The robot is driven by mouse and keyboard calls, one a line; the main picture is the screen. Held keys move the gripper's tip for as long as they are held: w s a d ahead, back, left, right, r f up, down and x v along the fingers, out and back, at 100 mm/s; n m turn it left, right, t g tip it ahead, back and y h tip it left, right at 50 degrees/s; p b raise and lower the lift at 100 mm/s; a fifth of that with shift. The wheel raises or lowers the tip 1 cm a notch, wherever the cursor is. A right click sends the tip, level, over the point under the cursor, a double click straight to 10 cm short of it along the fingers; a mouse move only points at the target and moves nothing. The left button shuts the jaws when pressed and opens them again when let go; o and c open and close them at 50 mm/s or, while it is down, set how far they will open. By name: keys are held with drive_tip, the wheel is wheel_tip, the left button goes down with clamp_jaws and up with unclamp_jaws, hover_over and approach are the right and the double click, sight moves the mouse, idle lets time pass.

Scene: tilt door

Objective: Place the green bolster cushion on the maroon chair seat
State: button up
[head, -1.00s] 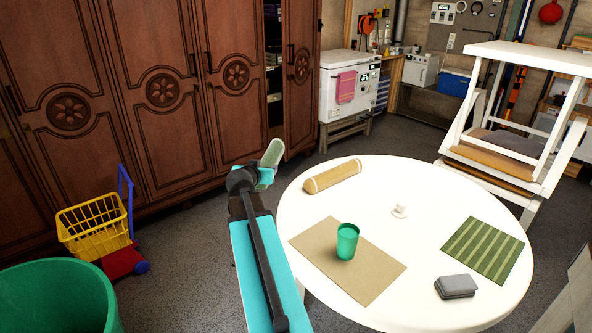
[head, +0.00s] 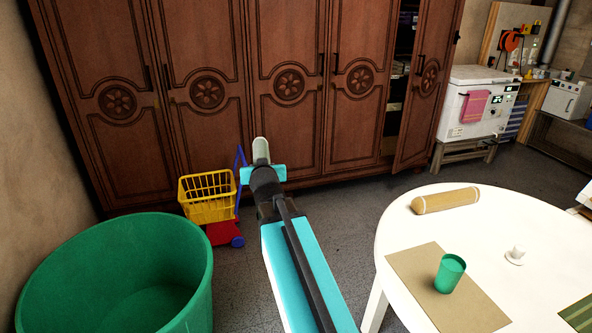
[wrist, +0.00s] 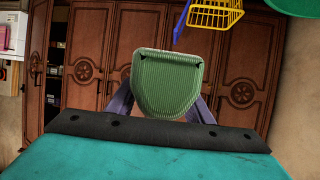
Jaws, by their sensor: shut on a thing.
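My gripper (head: 262,168) is shut on the green bolster cushion (wrist: 167,85), which has a ribbed surface and sits between the two fingers in the wrist view. In the head view the cushion (head: 261,150) shows as a pale green end above the turquoise wrist, held up in the air in front of the wardrobe. The maroon chair seat is not in view.
A white round table (head: 395,235) stands at right with a tan bolster (head: 446,200), a green cup (head: 449,273) and a small white cup (head: 516,254). A large green tub (head: 115,270), a yellow toy cart (head: 207,198) and a brown wardrobe (head: 290,120) are at left and behind. Grey floor lies between.

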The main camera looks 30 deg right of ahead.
drive_tip(key=w+a+r+n+y, duration=0.1)
drive_tip(key=a+r+n+y, duration=0.1)
drive_tip(key=a, duration=0.9)
drive_tip(key=w+a+r+n+t+y, duration=0.1)
drive_tip(key=a+r+n+y, duration=0.1)
drive_tip(key=a, duration=0.9)
drive_tip(key=shift+w+a+n+y, duration=0.15)
drive_tip(key=shift+a+n+y, duration=0.2)
drive_tip(key=shift+y, duration=0.35)
drive_tip(key=shift+d, duration=0.1)
